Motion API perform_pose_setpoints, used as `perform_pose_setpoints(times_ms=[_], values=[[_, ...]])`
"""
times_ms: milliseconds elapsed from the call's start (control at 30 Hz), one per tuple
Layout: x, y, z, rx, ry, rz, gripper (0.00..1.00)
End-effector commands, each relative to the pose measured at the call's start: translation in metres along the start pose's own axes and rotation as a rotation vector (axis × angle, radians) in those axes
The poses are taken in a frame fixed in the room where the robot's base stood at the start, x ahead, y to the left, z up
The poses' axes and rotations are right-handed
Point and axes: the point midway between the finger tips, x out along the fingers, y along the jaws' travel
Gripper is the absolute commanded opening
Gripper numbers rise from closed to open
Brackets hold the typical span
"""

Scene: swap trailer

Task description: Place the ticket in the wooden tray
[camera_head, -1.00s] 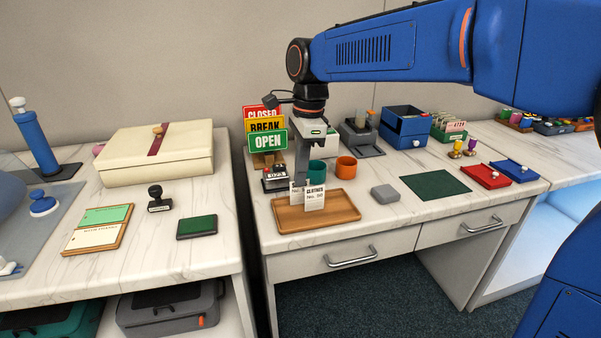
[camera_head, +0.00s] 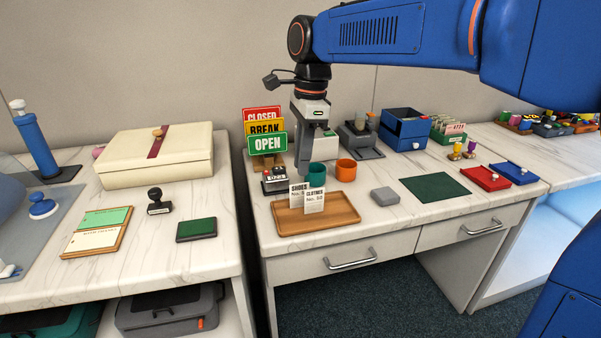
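The wooden tray (camera_head: 345,212) lies near the front left of the middle desk. Two white tickets stand upright in its left-middle part: one marked SHOES (camera_head: 296,197), partly covered by one marked CLOTHES (camera_head: 314,202). My gripper (camera_head: 303,177) points down just above and behind the tickets. Its fingertips are close to the top of the SHOES ticket. I cannot tell whether they touch it, nor whether the fingers are open or shut.
A teal cup (camera_head: 324,174) and an orange cup (camera_head: 346,170) stand behind the tray. A numbered stamp device (camera_head: 275,181) and the OPEN sign (camera_head: 267,143) are at left. A grey block (camera_head: 384,196) and a green mat (camera_head: 435,187) lie right of the tray.

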Motion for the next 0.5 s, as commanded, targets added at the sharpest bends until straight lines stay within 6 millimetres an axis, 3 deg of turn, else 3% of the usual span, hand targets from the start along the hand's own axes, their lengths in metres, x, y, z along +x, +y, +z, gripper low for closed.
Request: perform_pose_setpoints(times_ms=[233, 500], values=[[-0.048, -0.001, 0.0, 0.001, -0.001, -0.003, 0.17], [-0.074, 0.0, 0.0, 0.0, 0.0, -0.001, 0.17]])
